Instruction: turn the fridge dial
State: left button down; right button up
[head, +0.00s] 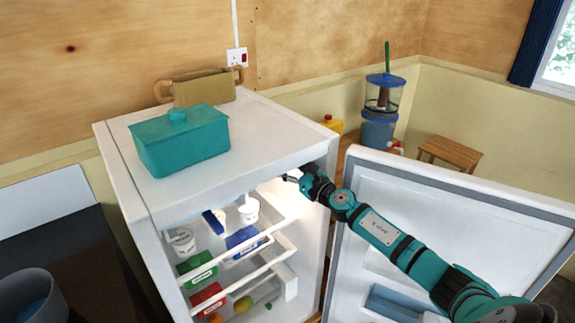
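The white fridge (270,143) stands in the middle with its door (455,215) swung open to the right. My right arm reaches in from the lower right, between the door and the fridge body. My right gripper (291,179) is at the upper right of the fridge opening, just under the top's front edge. Its dark fingertips are small here, and I cannot tell whether they are open or shut. I cannot make out the dial; the fridge's top edge or my gripper may hide it. A bright glow lights the inside beside the gripper. My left gripper is not in view.
Inside the fridge are a white tub (248,212), blue packs (243,238), a green box (197,268) and a red box (208,298). A teal lidded dish (180,145) and a brown two-handled pot (203,88) stand on top. A wooden stool (450,152) stands behind the door.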

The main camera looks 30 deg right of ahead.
jog(key=shift+w+a, duration=0.1)
jog(key=shift+w, duration=0.3)
jog(key=c, duration=1.1)
jog(key=shift+m, duration=0.3)
jog(key=m+p, duration=0.1)
jog(key=m, duration=0.5)
jog(key=m+p, duration=0.1)
jog(key=m, duration=1.1)
jog(key=shift+d+f+m+p, duration=0.2)
jog(key=shift+d+m+p, duration=0.05)
jog(key=shift+m+p, duration=0.15)
jog(key=shift+m, duration=0.3)
